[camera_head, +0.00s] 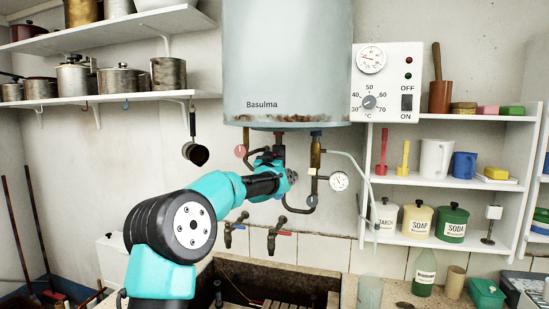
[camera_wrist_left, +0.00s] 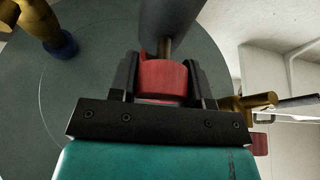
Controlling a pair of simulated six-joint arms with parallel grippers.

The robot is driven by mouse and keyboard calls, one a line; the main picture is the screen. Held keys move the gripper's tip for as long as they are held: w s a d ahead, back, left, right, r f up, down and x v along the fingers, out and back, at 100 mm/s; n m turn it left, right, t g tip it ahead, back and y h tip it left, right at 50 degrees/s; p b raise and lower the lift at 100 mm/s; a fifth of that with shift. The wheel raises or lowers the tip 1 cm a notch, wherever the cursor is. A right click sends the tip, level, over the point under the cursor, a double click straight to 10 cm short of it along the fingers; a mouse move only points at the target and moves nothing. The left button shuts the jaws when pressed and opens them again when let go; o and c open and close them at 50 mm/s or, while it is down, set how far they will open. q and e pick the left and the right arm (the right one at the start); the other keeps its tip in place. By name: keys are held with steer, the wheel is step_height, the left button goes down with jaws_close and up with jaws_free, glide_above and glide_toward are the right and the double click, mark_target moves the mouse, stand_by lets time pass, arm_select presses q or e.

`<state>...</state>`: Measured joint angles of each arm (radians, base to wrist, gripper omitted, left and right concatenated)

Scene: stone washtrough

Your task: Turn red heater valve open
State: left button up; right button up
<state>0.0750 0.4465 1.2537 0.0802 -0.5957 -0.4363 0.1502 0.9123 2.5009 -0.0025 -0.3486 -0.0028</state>
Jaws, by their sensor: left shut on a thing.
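The red heater valve (camera_wrist_left: 163,80) is a short red cylinder on a pipe under the heater, seen in the left wrist view. My left gripper (camera_wrist_left: 160,78) has one black finger on each side of it and is shut on it. In the head view my left arm reaches up from below, and the left gripper (camera_head: 268,153) is among the pipes under the heater tank (camera_head: 287,60). The red valve is hidden there behind the gripper. I cannot tell how far the valve is turned. My right gripper is not in view.
A pressure gauge (camera_head: 339,181) and brass pipe (camera_head: 315,160) hang close to the right of my wrist. A round red piece (camera_head: 240,151) hangs to the left. Two taps (camera_head: 275,232) are below, over the stone trough (camera_head: 262,278). A control box (camera_head: 387,82) is at right.

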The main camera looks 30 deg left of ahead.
arm_select(q)
steer(key=n+g+y, duration=0.1)
steer(key=n+y, duration=0.1)
steer(key=n, duration=0.3)
steer(key=shift+a, duration=0.15)
steer(key=n+g+y, duration=0.1)
steer(key=n, duration=0.2)
steer(key=n+g+y, duration=0.1)
steer(key=n, duration=0.2)
steer(key=shift+s+a+y, duration=0.1)
steer(key=shift+a+y, duration=0.1)
steer(key=shift+y, duration=0.2)
steer(key=n+g, duration=0.1)
steer(key=n, duration=0.2)
steer(key=n+g, duration=0.1)
steer(key=n, duration=0.1)
steer(key=shift+a+f+n+y, duration=0.1)
steer(key=shift+f+n+y, duration=0.1)
steer(key=shift+n+y, duration=0.2)
steer(key=shift+f+n+g, duration=0.2)
steer(key=shift+n+g, duration=0.7)
steer(key=shift+n, duration=0.8)
steer(key=o, duration=0.9)
steer(key=shift+o, duration=0.2)
steer(key=shift+s, duration=0.1)
